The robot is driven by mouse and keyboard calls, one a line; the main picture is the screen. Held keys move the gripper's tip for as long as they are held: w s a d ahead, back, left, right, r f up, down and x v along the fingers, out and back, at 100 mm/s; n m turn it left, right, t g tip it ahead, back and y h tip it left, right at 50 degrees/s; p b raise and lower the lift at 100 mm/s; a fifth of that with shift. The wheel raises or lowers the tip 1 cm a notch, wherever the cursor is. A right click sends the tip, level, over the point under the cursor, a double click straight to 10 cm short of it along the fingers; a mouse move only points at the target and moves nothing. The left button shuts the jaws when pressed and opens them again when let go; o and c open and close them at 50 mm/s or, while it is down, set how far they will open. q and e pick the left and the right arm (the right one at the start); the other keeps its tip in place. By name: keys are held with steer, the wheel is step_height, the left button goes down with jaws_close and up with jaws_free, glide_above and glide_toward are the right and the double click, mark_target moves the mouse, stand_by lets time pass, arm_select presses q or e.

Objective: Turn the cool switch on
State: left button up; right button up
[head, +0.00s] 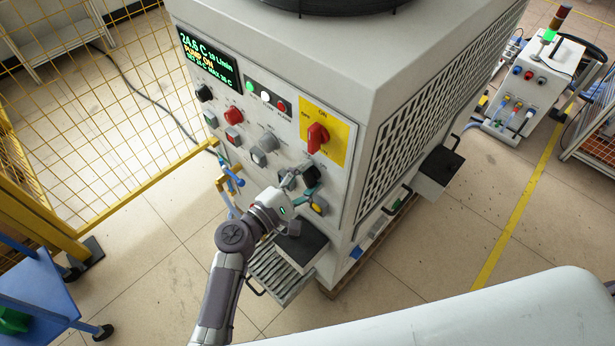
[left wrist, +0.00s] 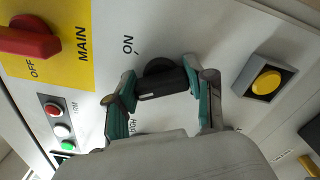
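A black rotary switch (head: 312,174) sits low on the right of the machine's front panel. I take it to be the cool switch, but its name cannot be read. In the left wrist view its black handle (left wrist: 162,84) lies crosswise between the fingers, with an "ON" label beside it. My left gripper (head: 297,184) reaches the panel from below. In the left wrist view the teal-padded fingertips (left wrist: 160,82) stand at the two ends of the handle and appear to touch it. The palm hides the panel below. My right gripper is not in view.
A red main switch (head: 317,137) on a yellow plate sits above the black switch. A yellow button (left wrist: 266,82) is close to the right finger. A grey knob (head: 264,148) and several buttons are left. A black-topped box (head: 301,241) juts out below my gripper.

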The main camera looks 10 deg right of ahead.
arm_select(q)
steer(key=c, duration=0.3)
steer(key=shift+f+m+b, duration=0.25)
steer(key=shift+m+b, duration=0.55)
steer(key=shift+b, duration=0.3)
steer(key=m+b, duration=0.4)
steer(key=shift+f, duration=0.15)
steer(key=m+b, duration=0.3)
steer(key=shift+m, duration=0.3)
steer(key=shift+m+b, duration=0.6)
steer(key=shift+m, duration=0.7)
steer(key=o, duration=1.2)
steer(key=shift+c, duration=0.2)
